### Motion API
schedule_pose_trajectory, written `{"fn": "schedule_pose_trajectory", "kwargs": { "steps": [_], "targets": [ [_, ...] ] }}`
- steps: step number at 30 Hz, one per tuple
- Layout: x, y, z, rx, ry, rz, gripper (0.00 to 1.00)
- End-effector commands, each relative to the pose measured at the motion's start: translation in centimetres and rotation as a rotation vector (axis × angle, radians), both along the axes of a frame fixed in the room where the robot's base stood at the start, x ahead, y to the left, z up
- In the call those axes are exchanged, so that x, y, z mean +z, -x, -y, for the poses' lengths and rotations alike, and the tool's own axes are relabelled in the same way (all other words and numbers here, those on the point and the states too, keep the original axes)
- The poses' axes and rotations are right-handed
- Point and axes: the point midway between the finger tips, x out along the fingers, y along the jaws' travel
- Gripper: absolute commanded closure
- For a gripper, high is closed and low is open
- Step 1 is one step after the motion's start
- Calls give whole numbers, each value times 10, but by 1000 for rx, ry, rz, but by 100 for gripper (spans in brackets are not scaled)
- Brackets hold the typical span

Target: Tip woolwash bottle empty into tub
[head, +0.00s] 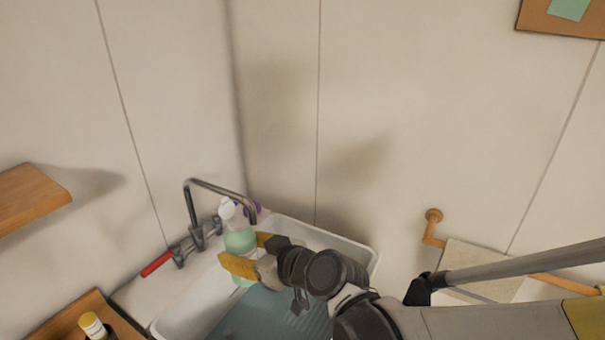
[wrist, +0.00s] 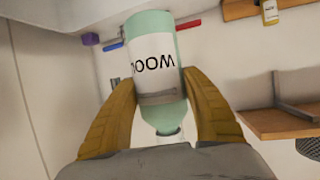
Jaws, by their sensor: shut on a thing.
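The woolwash bottle (head: 240,240) is pale green with a white cap. My gripper (head: 250,254) is shut on it, with yellow-brown fingers on both sides. In the head view the bottle is close to upright, cap up and leaning slightly left. In the wrist view the bottle (wrist: 157,90) sits between the fingers of my gripper (wrist: 163,112); its label and neck appear inverted there, as does the room. The white tub (head: 190,312) is a sink-like basin below the gripper. I cannot tell whether the bottle touches it. My arm hides part of the basin.
A purple item (head: 251,209) is behind. A teal ribbed panel (head: 270,315) lies in front. A small yellow-labelled bottle (head: 92,325) stands at lower left.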

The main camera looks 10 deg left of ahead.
Motion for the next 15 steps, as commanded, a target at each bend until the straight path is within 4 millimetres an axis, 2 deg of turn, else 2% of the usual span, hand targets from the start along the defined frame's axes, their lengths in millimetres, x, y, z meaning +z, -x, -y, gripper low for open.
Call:
{"fn": "schedule_pose_trajectory", "kwargs": {
  "steps": [15],
  "targets": [
    [2, -3, 1, -1, -22, -50, 78]
  ]
}}
